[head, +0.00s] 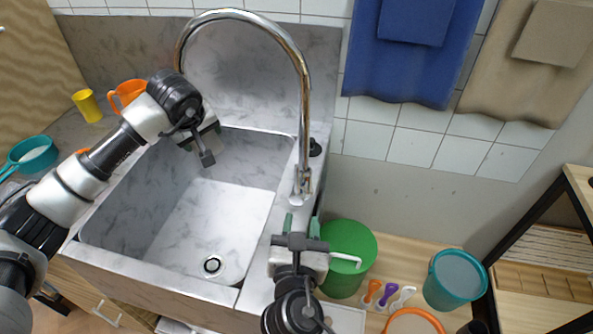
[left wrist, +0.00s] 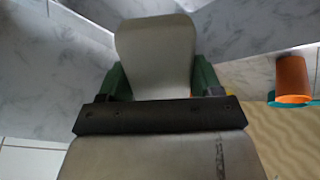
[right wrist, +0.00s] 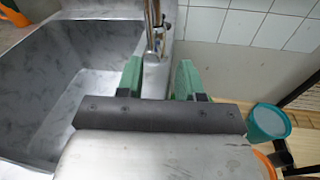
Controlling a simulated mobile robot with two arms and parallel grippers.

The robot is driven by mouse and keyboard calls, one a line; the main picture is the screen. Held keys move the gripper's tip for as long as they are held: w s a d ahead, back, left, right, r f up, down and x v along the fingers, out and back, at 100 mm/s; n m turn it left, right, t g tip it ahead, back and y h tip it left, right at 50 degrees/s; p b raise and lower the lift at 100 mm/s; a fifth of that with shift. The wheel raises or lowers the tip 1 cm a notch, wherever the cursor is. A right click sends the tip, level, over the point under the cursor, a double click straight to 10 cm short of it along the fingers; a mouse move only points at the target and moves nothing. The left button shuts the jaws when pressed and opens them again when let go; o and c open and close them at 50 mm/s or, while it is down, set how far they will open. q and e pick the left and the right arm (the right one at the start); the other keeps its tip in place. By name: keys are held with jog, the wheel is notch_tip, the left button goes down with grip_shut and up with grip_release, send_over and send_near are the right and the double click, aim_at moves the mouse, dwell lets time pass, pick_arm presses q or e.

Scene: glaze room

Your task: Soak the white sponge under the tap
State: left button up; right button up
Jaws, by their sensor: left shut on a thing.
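The white sponge (left wrist: 155,50) is a pale block between the green fingers of my left gripper (left wrist: 158,78), which is shut on it. In the head view my left gripper (head: 205,130) is over the back left of the sink basin (head: 215,215), below the tap's spout end. The sponge is mostly hidden there by the gripper. The chrome tap (head: 303,100) arches over the basin, and no water shows. My right gripper (head: 300,222) is open and empty in front of the tap base; the tap (right wrist: 155,30) shows ahead between its fingers (right wrist: 157,80).
An orange jug (head: 127,93), a yellow cup (head: 87,105) and a teal pan (head: 32,155) stand left of the sink. Blue (head: 405,60) and beige towels (head: 525,70) hang behind.

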aim_at(296, 174)
jog(key=w+r, duration=0.1)
jog(key=w, duration=0.2)
jog(key=w+a+n, duration=0.1)
jog(key=w, duration=0.3)
jog(key=w+r+n+y, duration=0.1)
jog(key=w, duration=0.3)
jog(key=shift+a+r+t, duration=0.3)
jog(key=shift+a+r, duration=0.05)
jog(key=shift+a, duration=0.05)
jog(key=shift+c, duration=0.2)
grip_shut()
